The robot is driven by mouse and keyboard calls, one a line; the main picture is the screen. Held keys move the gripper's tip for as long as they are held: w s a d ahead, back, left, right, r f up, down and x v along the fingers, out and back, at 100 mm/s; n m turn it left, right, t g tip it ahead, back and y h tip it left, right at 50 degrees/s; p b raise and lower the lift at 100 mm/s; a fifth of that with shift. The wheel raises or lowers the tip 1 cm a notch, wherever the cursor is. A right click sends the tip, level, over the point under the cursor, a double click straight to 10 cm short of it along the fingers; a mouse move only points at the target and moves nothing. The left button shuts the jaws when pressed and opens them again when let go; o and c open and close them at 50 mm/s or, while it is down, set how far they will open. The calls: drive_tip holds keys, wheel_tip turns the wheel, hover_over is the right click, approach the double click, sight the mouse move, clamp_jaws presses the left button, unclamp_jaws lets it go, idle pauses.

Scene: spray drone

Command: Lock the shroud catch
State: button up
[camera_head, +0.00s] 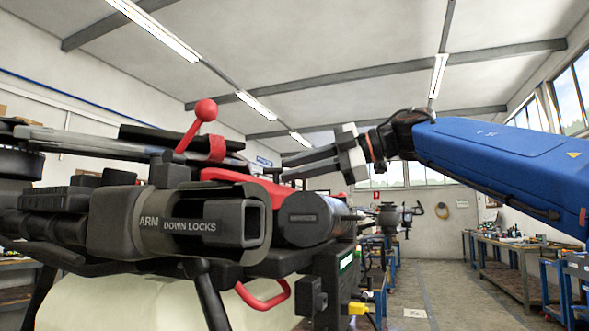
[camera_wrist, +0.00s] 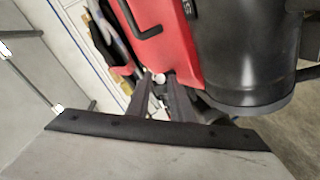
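The spray drone fills the left of the head view. A red ball-ended lever (camera_head: 205,110) stands tilted on its top. A red shroud-like cover (camera_head: 245,187) lies on the drone's right side, beside a black cylinder (camera_head: 305,218); the cover (camera_wrist: 145,28) and cylinder (camera_wrist: 240,50) also show in the wrist view. I cannot tell which part is the shroud catch. My gripper (camera_head: 284,168) points left, close to or above the red cover, with its two fingers apart. In the wrist view, a small pale round part (camera_wrist: 158,78) shows between or beyond the fingers; contact is unclear.
A red handle loop (camera_head: 265,297) hangs low on the drone, below a grey housing (camera_head: 180,222) marked "ARM DOWN LOCKS". A red strap (camera_head: 217,148) wraps a folded black arm.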

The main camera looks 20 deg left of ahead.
drive_tip(key=shift+a, duration=0.15)
clamp_jaws()
drive_tip(key=shift+w+n+g, duration=0.15)
drive_tip(key=shift+n+g, duration=0.15)
drive_tip(key=shift+g, duration=0.2)
drive_tip(key=shift+w+a+f+n+g, duration=0.1)
drive_tip(key=shift+w+n+g, duration=0.1)
drive_tip(key=shift+n+g, duration=0.4)
drive_tip(key=shift+w+a+n+g, duration=0.15)
drive_tip(key=shift+n+g, duration=0.25)
drive_tip(key=shift+g, duration=0.4)
drive_tip(key=shift+w+a+n+g+h, duration=0.1)
drive_tip(key=shift+w+n+g+h, duration=0.2)
drive_tip(key=shift+n+g, duration=0.4)
drive_tip(key=shift+w+n+g+h, duration=0.1)
drive_tip(key=shift+n+g+h, duration=0.35)
drive_tip(key=shift+g, duration=0.35)
drive_tip(key=shift+n+g+h, duration=0.25)
drive_tip(key=shift+n+g, duration=0.3)
drive_tip(key=shift+g, duration=0.05)
